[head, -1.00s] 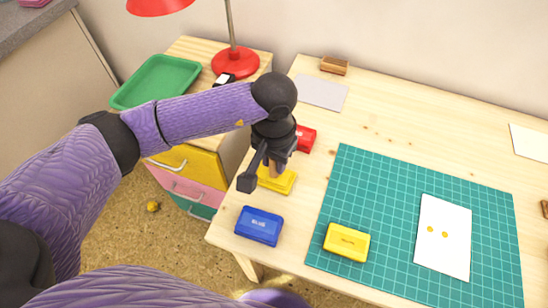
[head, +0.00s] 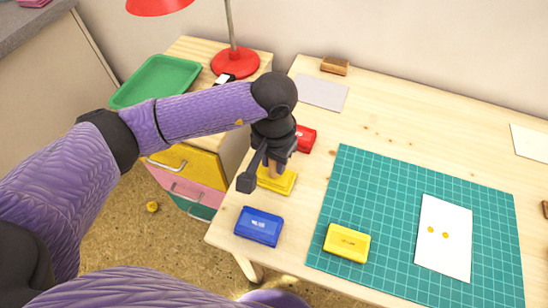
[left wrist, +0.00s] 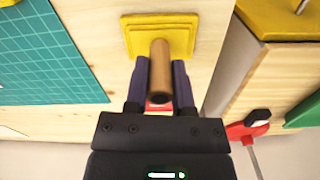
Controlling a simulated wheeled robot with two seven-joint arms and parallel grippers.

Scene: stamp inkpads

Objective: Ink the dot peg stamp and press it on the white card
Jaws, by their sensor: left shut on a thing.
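My left gripper (head: 272,160) is shut on the dot peg stamp (head: 275,171), a brown wooden peg that also shows between the fingers in the left wrist view (left wrist: 160,70). The peg points down at the yellow inkpad (head: 284,186), which lies under the gripper and also shows in the left wrist view (left wrist: 140,38). I cannot tell whether the peg's tip touches the pad. The white card (head: 444,258) lies on the green cutting mat (head: 380,190) and bears two yellow dots. My right gripper is not in view.
A yellow case or lid (head: 347,243) lies on the mat's left part. A blue inkpad (head: 259,226) and a red inkpad (head: 306,139) flank the yellow one. A grey sheet (head: 320,93) and a brown block (head: 334,66) lie behind. The mat between pad and card is mostly clear.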

